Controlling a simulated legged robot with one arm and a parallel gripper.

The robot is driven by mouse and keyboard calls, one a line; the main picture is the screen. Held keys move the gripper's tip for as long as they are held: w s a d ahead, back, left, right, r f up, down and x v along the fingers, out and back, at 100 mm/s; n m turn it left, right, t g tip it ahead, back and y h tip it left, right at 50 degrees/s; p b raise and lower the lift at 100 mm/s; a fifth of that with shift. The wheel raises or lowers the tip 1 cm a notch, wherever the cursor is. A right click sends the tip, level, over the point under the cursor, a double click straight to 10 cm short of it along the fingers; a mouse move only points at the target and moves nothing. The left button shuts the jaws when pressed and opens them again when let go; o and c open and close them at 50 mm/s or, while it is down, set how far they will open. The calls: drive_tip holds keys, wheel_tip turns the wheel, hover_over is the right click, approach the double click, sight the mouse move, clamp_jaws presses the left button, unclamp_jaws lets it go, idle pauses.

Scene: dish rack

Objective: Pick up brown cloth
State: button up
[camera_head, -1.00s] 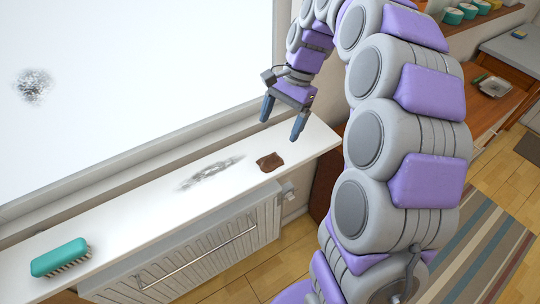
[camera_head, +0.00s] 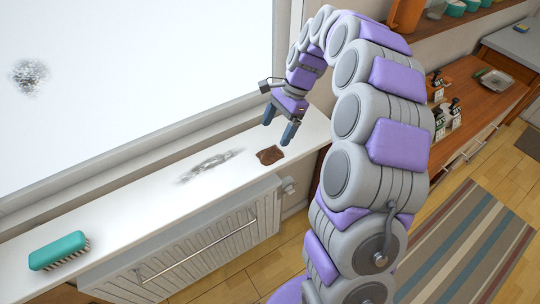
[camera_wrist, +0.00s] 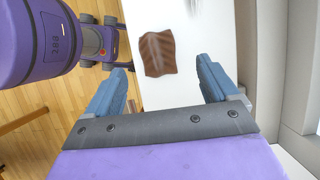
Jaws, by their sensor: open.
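The brown cloth (camera_head: 270,155) lies crumpled and flat on the white windowsill (camera_head: 130,200), near its right end. In the wrist view the cloth (camera_wrist: 158,53) lies ahead of my gripper (camera_wrist: 160,82), roughly in line with the gap between the fingers and beyond their tips. In the head view my gripper (camera_head: 278,132) is above the sill close to the cloth. The two blue fingers are apart with nothing between them, and the cloth is not touched as far as I can tell.
A teal brush (camera_head: 58,250) lies at the sill's left end. A grey smudge (camera_head: 210,165) marks the sill left of the cloth, and another (camera_head: 30,76) is on the window. A radiator (camera_head: 190,245) is below the sill. A wooden counter (camera_head: 480,105) with bottles stands at the right.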

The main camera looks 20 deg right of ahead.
sight(270, 148)
drive_tip(key=shift+x, duration=1.2)
drive_tip(key=shift+s+b+x, duration=0.15)
drive_tip(key=shift+b+x, duration=0.5)
drive_tip(key=shift+x, duration=0.65)
drive_tip(key=shift+s+b+x, duration=0.15)
drive_tip(key=shift+b+x, duration=0.45)
drive_tip(key=shift+x, duration=0.7)
drive_tip(key=shift+d, duration=0.2)
drive_tip(key=shift+c, duration=0.4)
drive_tip(key=c, duration=1.1)
